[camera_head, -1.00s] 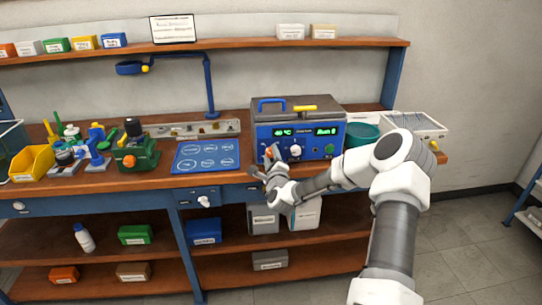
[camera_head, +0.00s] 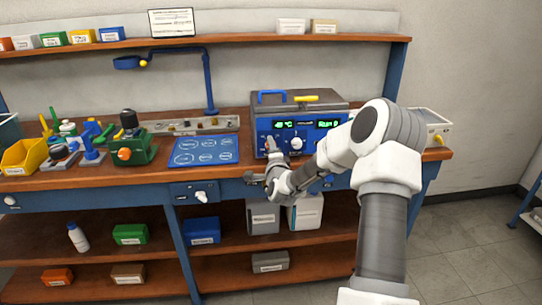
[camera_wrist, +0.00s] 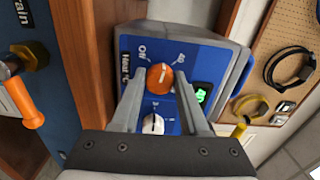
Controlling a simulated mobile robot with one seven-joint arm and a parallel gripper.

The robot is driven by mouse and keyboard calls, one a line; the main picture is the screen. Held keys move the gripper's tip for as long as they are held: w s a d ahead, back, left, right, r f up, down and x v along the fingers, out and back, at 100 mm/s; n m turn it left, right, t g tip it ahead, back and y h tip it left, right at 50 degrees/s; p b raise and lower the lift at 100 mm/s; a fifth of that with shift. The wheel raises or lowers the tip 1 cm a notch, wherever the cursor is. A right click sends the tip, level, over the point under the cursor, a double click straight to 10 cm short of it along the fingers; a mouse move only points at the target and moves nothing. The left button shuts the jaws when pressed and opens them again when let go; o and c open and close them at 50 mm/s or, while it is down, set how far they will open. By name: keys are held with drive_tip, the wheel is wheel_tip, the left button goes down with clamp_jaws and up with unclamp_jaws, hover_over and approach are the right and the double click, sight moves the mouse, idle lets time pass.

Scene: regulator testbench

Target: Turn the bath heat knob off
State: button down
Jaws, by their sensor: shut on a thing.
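The bath (camera_head: 330,137) is a blue-fronted box with a grey lid and green displays, standing on the bench. In the wrist view its heat knob (camera_wrist: 160,77) is orange, under a "Heat °C" label, with an "Off" mark to its upper left and another mark to its upper right. A white pointer line on the knob appears to lean toward the upper right. My gripper (camera_wrist: 160,74) is shut on the heat knob, one finger on each side. In the head view my gripper (camera_head: 270,150) is at the bath's left front, where the knob is mostly hidden.
A white knob (camera_wrist: 153,124) sits beside the heat knob on the same panel. An orange-handled drain valve (camera_wrist: 22,100) is at the left in the wrist view. A blue mat (camera_head: 204,152) lies left of the bath. My arm covers the bath's right side.

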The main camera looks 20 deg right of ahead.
drive_tip(key=n+b, duration=0.1)
drive_tip(key=n, duration=0.1)
drive_tip(key=n+b, duration=0.1)
drive_tip(key=b, duration=0.1)
drive_tip(key=n+b, duration=0.2)
drive_tip(key=shift+f+n, duration=0.25)
drive_tip(key=shift+n, duration=0.05)
drive_tip(key=n+b, duration=0.5)
drive_tip(key=shift+r, duration=0.15)
drive_tip(key=shift+c, duration=2.1)
unclamp_jaws()
drive_tip(key=p+v, duration=0.1)
drive_tip(key=v, duration=1.6)
drive_tip(key=shift+s+p, duration=0.25)
drive_tip(key=shift+p, duration=0.1)
drive_tip(key=shift+r, duration=0.15)
